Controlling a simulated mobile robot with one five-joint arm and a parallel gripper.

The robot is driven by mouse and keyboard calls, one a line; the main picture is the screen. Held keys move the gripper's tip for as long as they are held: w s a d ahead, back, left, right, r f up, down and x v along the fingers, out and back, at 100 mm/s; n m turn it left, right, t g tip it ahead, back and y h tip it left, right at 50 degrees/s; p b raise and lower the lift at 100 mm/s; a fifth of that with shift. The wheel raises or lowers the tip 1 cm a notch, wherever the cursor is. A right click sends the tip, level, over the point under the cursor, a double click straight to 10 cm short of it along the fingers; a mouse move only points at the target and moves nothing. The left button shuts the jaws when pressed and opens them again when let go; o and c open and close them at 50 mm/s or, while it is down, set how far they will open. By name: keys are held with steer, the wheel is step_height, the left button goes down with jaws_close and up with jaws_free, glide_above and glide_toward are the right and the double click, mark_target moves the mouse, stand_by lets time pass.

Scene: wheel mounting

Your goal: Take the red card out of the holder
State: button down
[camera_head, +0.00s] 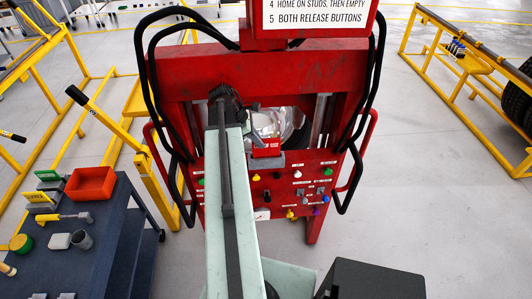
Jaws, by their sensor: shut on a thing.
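The red card (267,149), with small white marks, stands upright at the front of the red machine. Its lower edge is at a small grey holder (268,163) above the control panel. I cannot tell how much of the card is inside the holder. My gripper (254,136) is at the card's upper left edge and is shut on it. The fingertips are small and partly hidden by my arm, which reaches up the middle of the view.
The red machine (335,85) has black hoses on both sides and a panel (290,190) of knobs and buttons. A dark cart (75,255) at left carries a red bin (91,184) and tools. Yellow rails (470,130) stand right; floor between is clear.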

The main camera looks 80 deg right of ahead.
steer(key=shift+r+p, duration=1.3)
steer(key=shift+r, duration=0.25)
steer(key=shift+f, duration=0.1)
